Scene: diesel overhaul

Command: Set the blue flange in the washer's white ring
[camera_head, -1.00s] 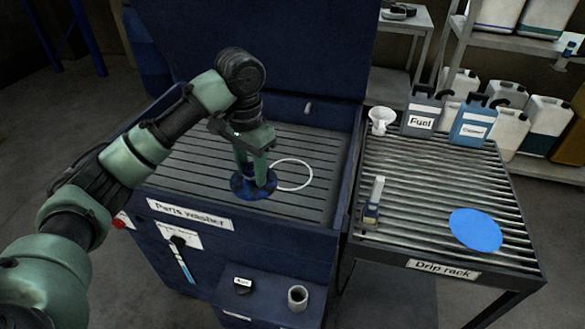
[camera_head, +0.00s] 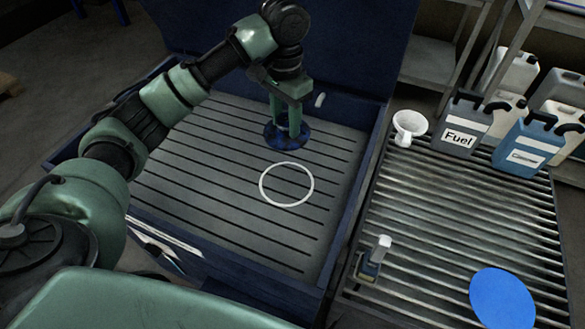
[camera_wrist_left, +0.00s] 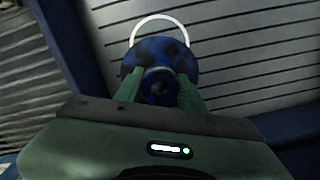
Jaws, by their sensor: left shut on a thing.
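The blue flange (camera_head: 287,136) is a dark blue, mottled disc with a hub. My left gripper (camera_head: 285,118) is shut on its hub over the far part of the washer's slatted floor. The flange also shows between the fingers in the left wrist view (camera_wrist_left: 160,62). The white ring (camera_head: 287,184) is a thin circle on the washer floor, nearer the camera than the flange. In the left wrist view the ring (camera_wrist_left: 160,18) shows partly behind the flange. I cannot tell the flange's height above the floor. My right gripper is not in view.
The washer's blue right wall (camera_head: 352,215) divides it from the drip rack (camera_head: 455,215). On the rack are a white funnel (camera_head: 409,126), a small bottle-like item (camera_head: 373,258), a blue disc (camera_head: 503,300) and fuel cans (camera_head: 463,125). The washer floor around the ring is clear.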

